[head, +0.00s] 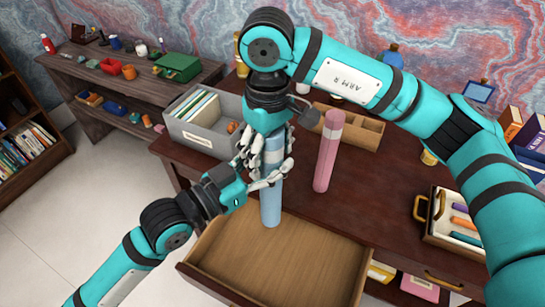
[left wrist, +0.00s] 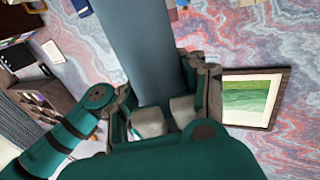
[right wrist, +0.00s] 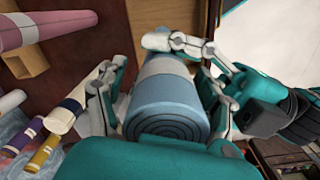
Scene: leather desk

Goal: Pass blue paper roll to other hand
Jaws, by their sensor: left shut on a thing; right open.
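The blue paper roll (head: 271,200) stands upright in the head view, held above the open drawer at the desk's front. My left gripper (head: 262,181) comes in from the left and is shut on the roll's middle. The roll also fills the middle of the left wrist view (left wrist: 148,50), between the left fingers (left wrist: 165,105). My right gripper (head: 265,150) points down over the roll's upper part. In the right wrist view its open fingers (right wrist: 165,85) lie on both sides of the roll (right wrist: 170,100), whose coiled end faces the palm. Whether they touch it I cannot tell.
A pink roll (head: 327,155) stands on the desk just right of the grippers. A grey file box (head: 200,135) is at the left, and a wooden organizer (head: 362,130) behind. The open drawer (head: 290,265) below is empty. A pencil tray (head: 455,240) is at the right.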

